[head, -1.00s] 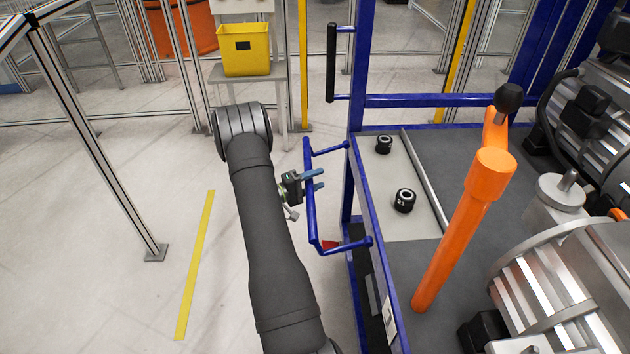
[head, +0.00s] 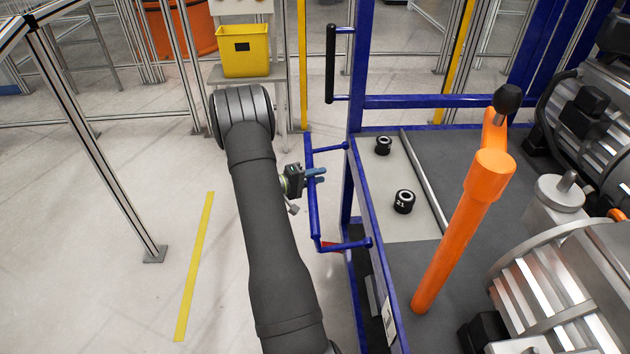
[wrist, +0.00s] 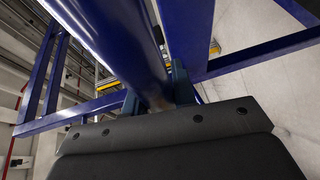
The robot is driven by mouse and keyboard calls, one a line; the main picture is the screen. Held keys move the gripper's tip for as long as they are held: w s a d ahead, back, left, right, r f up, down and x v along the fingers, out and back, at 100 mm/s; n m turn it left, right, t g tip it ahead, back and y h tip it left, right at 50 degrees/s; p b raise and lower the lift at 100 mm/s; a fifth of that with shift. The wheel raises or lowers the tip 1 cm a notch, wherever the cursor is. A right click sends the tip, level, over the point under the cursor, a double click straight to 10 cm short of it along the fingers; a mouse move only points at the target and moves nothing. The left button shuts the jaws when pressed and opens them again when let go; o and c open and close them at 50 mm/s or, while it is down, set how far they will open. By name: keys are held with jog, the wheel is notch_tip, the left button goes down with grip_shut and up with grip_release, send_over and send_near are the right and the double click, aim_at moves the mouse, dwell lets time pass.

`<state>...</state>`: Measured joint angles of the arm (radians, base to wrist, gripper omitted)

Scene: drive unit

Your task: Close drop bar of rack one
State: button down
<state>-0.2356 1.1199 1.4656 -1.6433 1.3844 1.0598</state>
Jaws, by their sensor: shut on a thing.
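The blue drop bar (head: 314,216) of the rack sticks out from the rack's left side in the head view, joined to it by two short side arms. My gripper (head: 316,174) is shut on the bar's long outer rod, near its middle. In the wrist view, the blue bar (wrist: 107,35) runs in between my fingers (wrist: 160,90), which are partly hidden behind the dark wrist housing. The blue rack frame (head: 357,75) stands upright to the right of the bar.
Two black knobs (head: 404,201) sit on the rack's grey shelf (head: 375,175). An orange lever (head: 462,230) and grey motors (head: 560,275) fill the right side. A yellow bin (head: 245,60) stands on a stand at the back.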

jog(key=d+r+m+g+y, duration=0.1)
jog(key=d+r+m+y, duration=0.1)
jog(key=d+r+y, duration=0.5)
jog(key=shift+d+f+m+g+y, duration=0.15)
jog(key=shift+d+m+y, duration=0.25)
jog(key=shift+d+y, duration=1.45)
jog(key=shift+d+m+g+y, duration=0.1)
jog(key=shift+d+m+y, duration=0.3)
jog(key=shift+d+y, duration=1.45)
jog(key=shift+d+f+m+g+y, duration=0.15)
jog(key=shift+d+m+y, duration=0.25)
jog(key=shift+d+y, duration=1.45)
jog(key=shift+d+h, duration=0.65)
jog(key=c, duration=1.2)
grip_release()
jog(key=shift+r, duration=0.1)
